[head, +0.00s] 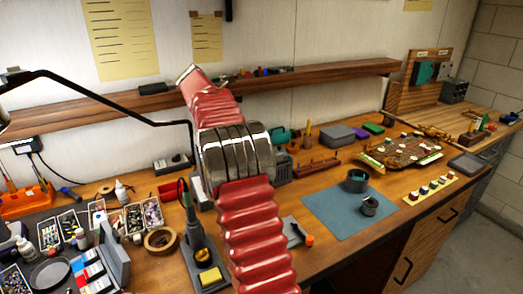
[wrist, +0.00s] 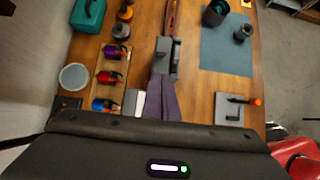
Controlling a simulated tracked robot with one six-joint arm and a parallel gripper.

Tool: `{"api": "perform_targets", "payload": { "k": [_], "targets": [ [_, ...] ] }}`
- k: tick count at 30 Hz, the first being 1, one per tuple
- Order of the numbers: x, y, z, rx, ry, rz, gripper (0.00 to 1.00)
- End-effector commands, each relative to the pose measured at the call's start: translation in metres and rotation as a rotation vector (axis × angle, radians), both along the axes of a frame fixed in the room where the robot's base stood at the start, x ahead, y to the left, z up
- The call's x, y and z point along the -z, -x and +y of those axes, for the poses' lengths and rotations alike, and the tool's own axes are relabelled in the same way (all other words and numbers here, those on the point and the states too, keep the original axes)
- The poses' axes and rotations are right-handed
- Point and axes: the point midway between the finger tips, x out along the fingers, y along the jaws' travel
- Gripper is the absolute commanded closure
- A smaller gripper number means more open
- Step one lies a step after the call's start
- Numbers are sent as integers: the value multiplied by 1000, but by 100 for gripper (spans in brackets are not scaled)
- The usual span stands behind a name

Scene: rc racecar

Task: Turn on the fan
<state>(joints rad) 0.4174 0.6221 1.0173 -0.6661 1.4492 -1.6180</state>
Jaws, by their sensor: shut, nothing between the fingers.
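No fan can be picked out for certain. A grey-green box (head: 283,168) stands behind my red arm in the head view, partly hidden, and I cannot tell what it is. In the head view my own arm hides the gripper. Whether the fingertips touch anything is unclear.
The wooden bench (head: 335,262) is crowded. A blue mat (head: 335,222) carries a dark cup (head: 357,181); both also show at right in the wrist view. A soldering iron stand (head: 204,262) and parts trays lie left of my arm. A shelf (head: 320,78) runs along the wall.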

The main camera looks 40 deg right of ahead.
Motion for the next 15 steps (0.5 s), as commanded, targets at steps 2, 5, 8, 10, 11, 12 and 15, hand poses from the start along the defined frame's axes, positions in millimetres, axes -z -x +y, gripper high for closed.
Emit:
{"api": "perform_targets", "payload": {
  "k": [2,5,8,10,11,12,15],
  "targets": [
    [0,0,0,0,0,0,100],
    [0,0,0,1,-1,-1,100],
    [3,1,-2,1,-1,-1,100],
    [7,2,-5,1,-1,0,100],
    [9,2,-6,1,-1,0,100],
    [12,3,-8,1,-1,0,100],
    [22,6,-16,3,-1,1,100]
  ]
}}
